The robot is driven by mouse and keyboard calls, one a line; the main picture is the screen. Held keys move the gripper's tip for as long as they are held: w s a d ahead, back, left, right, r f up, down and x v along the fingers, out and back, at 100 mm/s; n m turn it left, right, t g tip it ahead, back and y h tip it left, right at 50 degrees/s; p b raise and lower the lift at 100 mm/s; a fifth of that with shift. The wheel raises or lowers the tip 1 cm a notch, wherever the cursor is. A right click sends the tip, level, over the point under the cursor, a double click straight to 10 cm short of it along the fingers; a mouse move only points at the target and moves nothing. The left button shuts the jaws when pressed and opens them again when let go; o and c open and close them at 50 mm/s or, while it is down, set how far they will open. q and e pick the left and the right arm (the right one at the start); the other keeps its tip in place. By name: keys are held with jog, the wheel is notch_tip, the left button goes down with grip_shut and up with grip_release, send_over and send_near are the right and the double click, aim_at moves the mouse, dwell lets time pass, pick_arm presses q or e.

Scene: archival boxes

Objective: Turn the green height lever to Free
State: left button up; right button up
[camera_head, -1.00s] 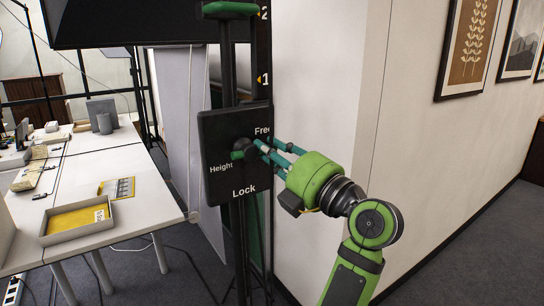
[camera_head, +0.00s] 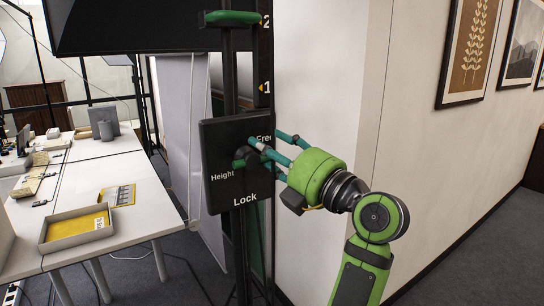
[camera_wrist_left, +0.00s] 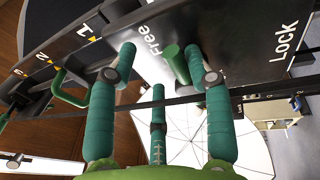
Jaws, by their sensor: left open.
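The green height lever (camera_head: 239,163) sits on a dark hub on the black panel (camera_head: 222,187). In the head view its grip points left, towards the word Height, with Free above and Lock below. My left gripper (camera_head: 262,150) is at the panel, just right of the lever, partly covering the word Free. In the left wrist view the lever (camera_wrist_left: 178,65) stands between the tips of the two upper teal fingers, which are spread apart. I see no clear contact with it. My right gripper is not in view.
The panel is on a dark post with a numbered scale (camera_head: 265,70) and a green handle (camera_head: 231,17) above. A white wall (camera_head: 318,75) is close behind my gripper. A white table (camera_head: 110,170) with a yellow-lined tray (camera_head: 77,241) stands at the left.

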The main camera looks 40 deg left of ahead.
pick_arm(q)
jog(key=o, duration=0.6)
jog(key=r, duration=0.6)
jog(key=a+r, duration=0.1)
jog(key=r, duration=0.2)
jog(key=shift+w, duration=0.4)
jog(key=shift+c, duration=0.2)
jog(key=shift+g+h, duration=0.7)
jog(key=shift+h, duration=0.1)
jog(key=f, duration=0.5)
jog(key=shift+s+a, duration=0.15)
jog(key=shift+a, duration=0.25)
jog(key=shift+s+d, duration=0.15)
jog(key=shift+d, duration=0.05)
jog(key=shift+c, duration=0.2)
jog(key=shift+d+f, duration=0.35)
jog(key=shift+d, duration=0.1)
jog(key=shift+c, duration=1.4)
jog(key=shift+s+d+f, duration=0.15)
jog(key=shift+s+d, duration=0.05)
jog(key=shift+d, duration=0.3)
jog(key=shift+c, duration=1)
jog(key=shift+s+d+f, duration=0.15)
jog(key=shift+s+d, duration=0.05)
jog(key=shift+d, duration=0.55)
jog(key=shift+c, duration=0.2)
send_near(255, 123)
jog(key=shift+s+d+f, duration=0.6)
jog(key=shift+s+f, duration=0.05)
jog(key=shift+f, duration=0.35)
